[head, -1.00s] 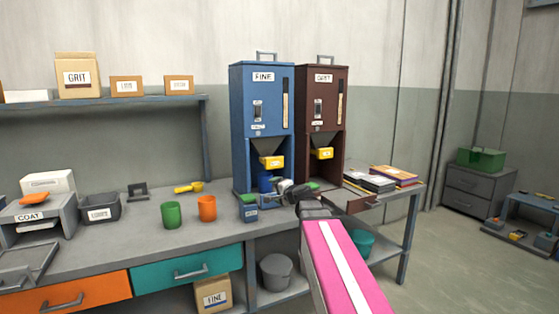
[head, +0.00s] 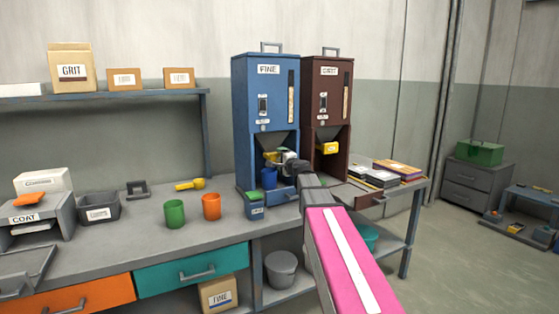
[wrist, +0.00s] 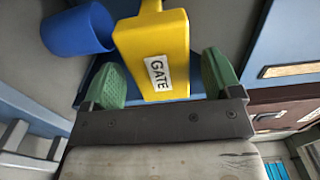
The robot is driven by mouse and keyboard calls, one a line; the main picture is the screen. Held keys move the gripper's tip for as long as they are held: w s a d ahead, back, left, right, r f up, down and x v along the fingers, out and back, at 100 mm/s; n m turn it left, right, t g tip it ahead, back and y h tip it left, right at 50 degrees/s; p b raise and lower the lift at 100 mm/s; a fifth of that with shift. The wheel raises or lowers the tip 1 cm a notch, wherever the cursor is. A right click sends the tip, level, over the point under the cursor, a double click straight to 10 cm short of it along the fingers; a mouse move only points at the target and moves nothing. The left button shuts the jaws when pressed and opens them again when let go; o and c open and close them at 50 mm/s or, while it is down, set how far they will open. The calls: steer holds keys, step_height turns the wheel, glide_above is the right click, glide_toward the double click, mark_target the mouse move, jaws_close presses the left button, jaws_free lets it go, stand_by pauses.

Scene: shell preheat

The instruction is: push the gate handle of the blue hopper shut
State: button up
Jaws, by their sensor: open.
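The blue hopper (head: 265,95) labelled FINE stands at the back of the bench. Its yellow gate handle (wrist: 150,38), marked GATE, fills the upper middle of the wrist view; in the head view only a bit of it shows behind my gripper. My gripper (wrist: 163,78) is open, with its green fingertips on either side of the handle's near end. I cannot tell whether they touch it.
The dark red hopper (head: 327,95) with its own yellow gate handle (head: 327,148) stands close on the right. Booklets (head: 375,178) lie at right.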

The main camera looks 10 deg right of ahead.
mark_target(275, 156)
steer(key=shift+x, duration=1)
steer(key=c, duration=1.3)
steer(key=x, duration=0.4)
steer(key=shift+w+a, duration=0.1)
steer(key=shift+w, duration=0.3)
steer(key=o, duration=1.3)
